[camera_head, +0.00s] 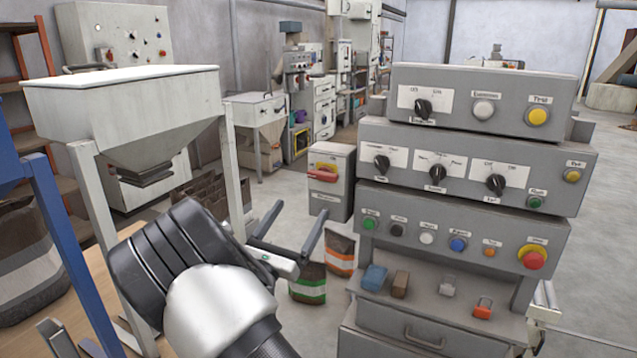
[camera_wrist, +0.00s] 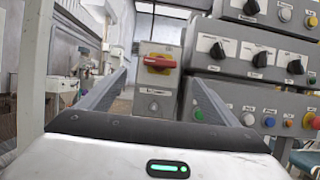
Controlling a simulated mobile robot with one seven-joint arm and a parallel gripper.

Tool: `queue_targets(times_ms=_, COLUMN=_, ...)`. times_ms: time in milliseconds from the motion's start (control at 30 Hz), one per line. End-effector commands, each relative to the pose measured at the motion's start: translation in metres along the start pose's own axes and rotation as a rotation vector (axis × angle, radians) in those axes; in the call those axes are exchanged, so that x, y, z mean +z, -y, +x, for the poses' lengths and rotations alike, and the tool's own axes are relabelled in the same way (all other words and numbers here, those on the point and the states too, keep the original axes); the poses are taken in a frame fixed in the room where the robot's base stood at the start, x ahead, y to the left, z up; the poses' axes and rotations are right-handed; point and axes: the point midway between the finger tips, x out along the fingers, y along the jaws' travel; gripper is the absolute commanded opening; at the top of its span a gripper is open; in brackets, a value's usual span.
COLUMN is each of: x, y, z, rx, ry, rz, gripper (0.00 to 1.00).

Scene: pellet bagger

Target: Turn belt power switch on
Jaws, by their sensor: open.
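A grey box carries a rotary switch with a red handle on a yellow plate (camera_head: 322,174); it also shows in the wrist view (camera_wrist: 160,62). The handle lies about horizontal. The label under it is too small to read, so I cannot tell for sure that it is the belt power switch. My gripper (camera_head: 298,214) is open and empty, in front of and below the switch in the head view. In the wrist view my two fingers (camera_wrist: 161,77) point towards the box, one either side of the red handle, apart from it.
A stacked control panel (camera_head: 460,215) with black knobs and coloured buttons stands close on the right. A white hopper (camera_head: 125,110) on legs stands at the left. Filled bags (camera_head: 340,252) stand on the floor below the switch box.

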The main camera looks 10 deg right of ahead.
Motion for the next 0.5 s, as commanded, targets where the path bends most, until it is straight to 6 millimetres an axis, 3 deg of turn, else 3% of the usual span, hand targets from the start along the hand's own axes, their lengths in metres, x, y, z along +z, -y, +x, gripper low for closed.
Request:
queue_targets(times_ms=300, x=-0.001, y=0.002, z=0.072, rx=-0.005, ry=0.001, rz=0.001, gripper=0.84)
queue_targets(times_ms=500, x=-0.001, y=0.002, z=0.105, rx=-0.004, ry=0.000, rz=0.001, gripper=0.84)
